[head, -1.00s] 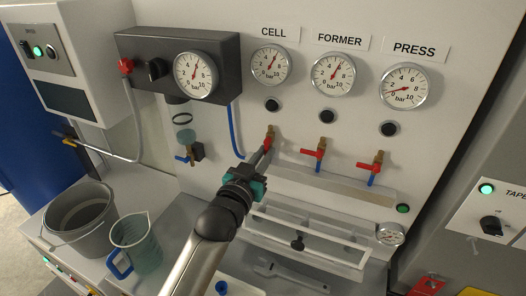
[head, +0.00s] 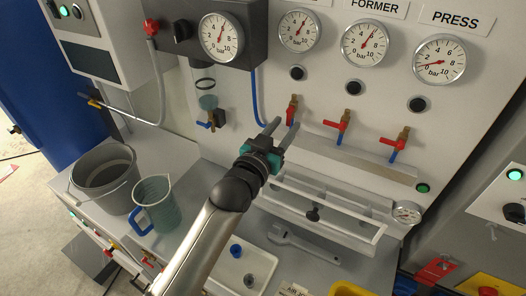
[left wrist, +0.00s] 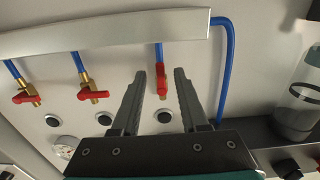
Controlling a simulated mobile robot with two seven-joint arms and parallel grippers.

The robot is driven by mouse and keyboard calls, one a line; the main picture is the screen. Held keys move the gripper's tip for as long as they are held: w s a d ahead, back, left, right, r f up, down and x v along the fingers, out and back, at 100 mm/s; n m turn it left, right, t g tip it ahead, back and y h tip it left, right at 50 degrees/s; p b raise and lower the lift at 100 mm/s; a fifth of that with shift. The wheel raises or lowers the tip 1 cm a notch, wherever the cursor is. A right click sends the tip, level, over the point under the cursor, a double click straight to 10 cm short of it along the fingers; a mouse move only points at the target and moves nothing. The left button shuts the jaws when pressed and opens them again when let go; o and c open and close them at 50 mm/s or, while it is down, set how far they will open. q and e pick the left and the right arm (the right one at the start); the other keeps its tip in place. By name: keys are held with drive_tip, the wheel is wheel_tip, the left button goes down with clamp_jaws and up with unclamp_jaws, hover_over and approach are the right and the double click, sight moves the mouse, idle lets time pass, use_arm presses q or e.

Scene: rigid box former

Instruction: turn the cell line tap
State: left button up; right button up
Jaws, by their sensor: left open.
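The cell line tap (head: 292,108) is the leftmost of three taps on the panel, brass with a red handle. Its handle lies in line with the blue pipe, unlike the crosswise handles of the former tap (head: 341,124) and press tap (head: 398,142). My left gripper (head: 286,124) is open just in front of and below the cell tap. In the left wrist view the cell tap (left wrist: 161,82) appears between the two spread fingers of my left gripper (left wrist: 162,72), with gaps on both sides; I see no contact. My right gripper is not in view.
A long ledge (head: 358,153) runs below the taps. A clear-fronted frame (head: 335,233) sits lower on the bench. A grey bucket (head: 103,178) and a jug (head: 158,205) stand at left. The cell gauge (head: 301,31) reads about 6.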

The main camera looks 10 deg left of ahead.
use_arm(q)
drive_tip(key=v, duration=1.4)
drive_tip(key=shift+b, duration=0.3)
